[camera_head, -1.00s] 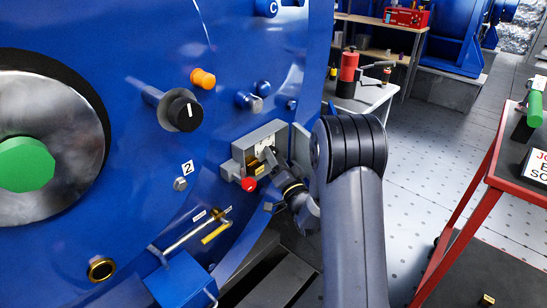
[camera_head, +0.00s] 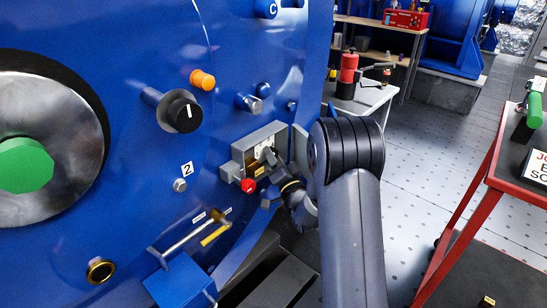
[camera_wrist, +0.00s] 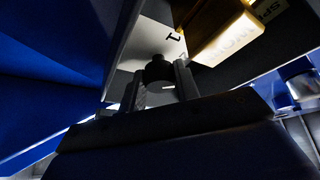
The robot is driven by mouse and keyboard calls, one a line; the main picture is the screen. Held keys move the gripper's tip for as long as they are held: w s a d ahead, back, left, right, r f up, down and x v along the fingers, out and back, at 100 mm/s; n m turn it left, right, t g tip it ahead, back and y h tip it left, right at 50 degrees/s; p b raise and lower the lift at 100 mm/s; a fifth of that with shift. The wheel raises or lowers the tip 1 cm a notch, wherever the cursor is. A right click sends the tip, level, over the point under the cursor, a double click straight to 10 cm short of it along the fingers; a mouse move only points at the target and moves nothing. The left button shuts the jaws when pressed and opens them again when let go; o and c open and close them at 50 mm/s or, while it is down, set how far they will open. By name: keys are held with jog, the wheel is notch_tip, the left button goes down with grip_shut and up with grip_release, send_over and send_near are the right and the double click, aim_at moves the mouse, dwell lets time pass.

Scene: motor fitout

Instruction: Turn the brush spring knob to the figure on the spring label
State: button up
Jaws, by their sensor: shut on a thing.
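The brush spring knob (camera_wrist: 158,69) is a small dark round knob in front of a white dial plate (camera_wrist: 150,38) in the wrist view. A figure 1 and part of another figure show on the plate. My gripper (camera_wrist: 162,78) has one finger on each side of the knob and is shut on it. In the head view my gripper (camera_head: 270,156) reaches into an open grey box (camera_head: 238,152) on the blue motor and hides the knob. A small label (camera_wrist: 268,8) with partly cut-off lettering is at the upper right; its figure is not readable.
A brass block (camera_wrist: 222,30) with a lettered pale face is close beside the fingers. A red knob (camera_head: 248,185) sits under the box. A red cart (camera_head: 500,170) stands to the right.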

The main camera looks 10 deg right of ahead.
jog(key=m, duration=0.1)
jog(key=m+h+p, duration=0.1)
jog(key=shift+r+m+g, duration=0.3)
jog(key=shift+f+m+g+h+p, duration=0.15)
jog(key=shift+m+g+h+p, duration=0.3)
jog(key=shift+m, duration=0.85)
jog(key=o, duration=1)
jog(key=shift+c, duration=0.2)
jog(key=s+d+f+p, duration=0.1)
jog(key=s, duration=0.9)
jog(key=shift+s+d, duration=0.35)
